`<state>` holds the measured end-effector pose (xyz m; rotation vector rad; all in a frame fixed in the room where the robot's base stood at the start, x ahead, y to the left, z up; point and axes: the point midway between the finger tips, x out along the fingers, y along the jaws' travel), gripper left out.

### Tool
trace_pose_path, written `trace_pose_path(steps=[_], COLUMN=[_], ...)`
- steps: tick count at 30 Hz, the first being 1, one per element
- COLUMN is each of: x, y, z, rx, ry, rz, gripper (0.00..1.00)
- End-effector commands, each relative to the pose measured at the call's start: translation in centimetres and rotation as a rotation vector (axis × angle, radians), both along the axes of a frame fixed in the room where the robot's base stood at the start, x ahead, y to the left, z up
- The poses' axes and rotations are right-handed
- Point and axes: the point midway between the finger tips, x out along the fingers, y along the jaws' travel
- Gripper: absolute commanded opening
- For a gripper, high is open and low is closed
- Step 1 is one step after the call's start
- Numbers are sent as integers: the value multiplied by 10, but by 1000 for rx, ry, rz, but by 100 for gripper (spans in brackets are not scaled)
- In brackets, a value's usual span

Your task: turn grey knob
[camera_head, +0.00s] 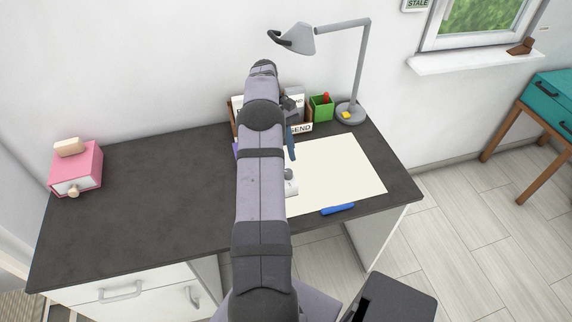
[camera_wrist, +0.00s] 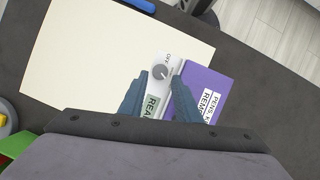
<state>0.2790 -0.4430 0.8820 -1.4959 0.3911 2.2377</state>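The grey knob (camera_wrist: 160,72) is a small round dial on a white device (camera_wrist: 165,58) marked OFF, with a greenish display partly hidden below it. In the head view the knob (camera_head: 289,174) shows just right of my arm, on the white device (camera_head: 292,189). My gripper (camera_wrist: 161,77) is open, with its two blue fingers apart on the left and right of the knob in the wrist view. I cannot tell whether the fingers reach down to the knob's height. In the head view one blue finger (camera_head: 291,143) shows beyond the knob; the rest is hidden.
A purple book (camera_wrist: 206,88) lies right beside the device in the wrist view. A cream sheet (camera_head: 345,170), a blue pen (camera_head: 337,209), a lamp (camera_head: 357,75), a green cup (camera_head: 321,108) and a pink box (camera_head: 78,170) are on the dark desk (camera_head: 150,210).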

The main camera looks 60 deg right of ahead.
Motion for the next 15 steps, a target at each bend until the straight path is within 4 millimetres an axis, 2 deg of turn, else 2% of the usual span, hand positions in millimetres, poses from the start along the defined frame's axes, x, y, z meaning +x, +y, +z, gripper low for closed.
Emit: trace_pose_path(steps=[7,15], x=[8,10], y=[-5,-5], z=[20,28], rx=[-2,1], ry=[-1,-1], rz=[0,1], gripper=[30,30])
